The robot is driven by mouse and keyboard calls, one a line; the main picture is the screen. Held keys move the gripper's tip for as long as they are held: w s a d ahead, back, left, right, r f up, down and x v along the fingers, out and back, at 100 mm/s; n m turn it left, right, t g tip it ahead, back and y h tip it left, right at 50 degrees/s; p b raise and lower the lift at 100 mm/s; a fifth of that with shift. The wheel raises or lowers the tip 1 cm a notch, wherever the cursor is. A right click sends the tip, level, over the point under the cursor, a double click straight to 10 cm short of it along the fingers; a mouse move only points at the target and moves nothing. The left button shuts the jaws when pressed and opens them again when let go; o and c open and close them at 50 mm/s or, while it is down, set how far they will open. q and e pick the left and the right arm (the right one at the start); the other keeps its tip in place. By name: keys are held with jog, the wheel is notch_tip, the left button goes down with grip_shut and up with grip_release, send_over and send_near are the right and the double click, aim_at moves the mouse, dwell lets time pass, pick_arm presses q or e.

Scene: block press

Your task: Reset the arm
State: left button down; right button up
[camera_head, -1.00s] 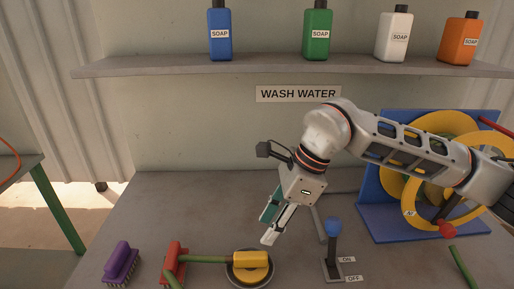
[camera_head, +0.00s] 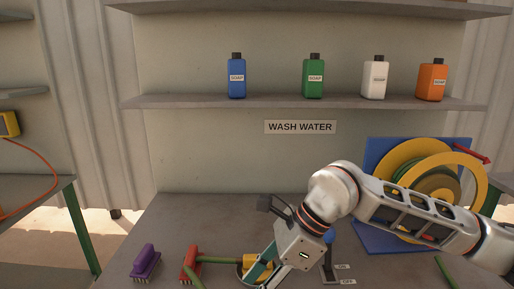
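My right arm comes in from the right. Its gripper (camera_head: 257,281) points down and left over the front of the table, with its two fingers apart and nothing seen between them. The fingers overlap a yellow block (camera_head: 256,260) on a round base in the picture; I cannot tell whether they touch it. The fingertips are close to the bottom edge of the frame. A blue-knobbed lever (camera_head: 329,237) with ON and OFF labels stands just right of the gripper, partly hidden by it. My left gripper is not in view.
A purple brush (camera_head: 146,260) and a red brush (camera_head: 190,262) with a green handle lie at the front left. A blue stand with yellow rings (camera_head: 471,190) stands at right, behind my arm. Soap bottles (camera_head: 313,78) line the shelf (camera_head: 200,102). The table's back left is clear.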

jog(key=s+a+r+g+y, duration=0.2)
jog(key=s+a+r+y, duration=0.45)
jog(key=a, duration=0.35)
notch_tip(320, 180, up, 12)
jog(key=w+d+m+t+y, duration=0.25)
jog(key=m+t+y, duration=0.35)
jog(key=m+y, duration=0.4)
jog(key=w+d+f+m+t+h, duration=0.1)
jog(key=w+d+m+t+h, duration=0.75)
jog(key=m+t, duration=0.7)
jog(key=w+d+f+m+g+h, duration=0.1)
jog(key=w+d+f+m+h, duration=0.1)
jog(key=d+f+m+h, duration=1.65)
jog(key=s+d+f+m+g, duration=0.2)
jog(key=s+d+f+g, duration=0.4)
jog(key=s+d+f, duration=0.4)
jog(key=s+d+f+m+g, duration=0.1)
jog(key=s+d+f+g, duration=0.5)
jog(key=s+f, duration=0.65)
pick_arm(q)
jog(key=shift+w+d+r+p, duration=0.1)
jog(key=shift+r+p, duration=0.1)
jog(key=shift+p, duration=0.4)
pick_arm(e)
jog(key=w+a+f+m+t+y, duration=0.3)
jog(key=a+f+t+y, duration=0.2)
jog(key=a+f, duration=0.7)
jog(key=a+y, duration=0.1)
jog(key=a, duration=0.2)
jog(key=shift+f, duration=0.15)
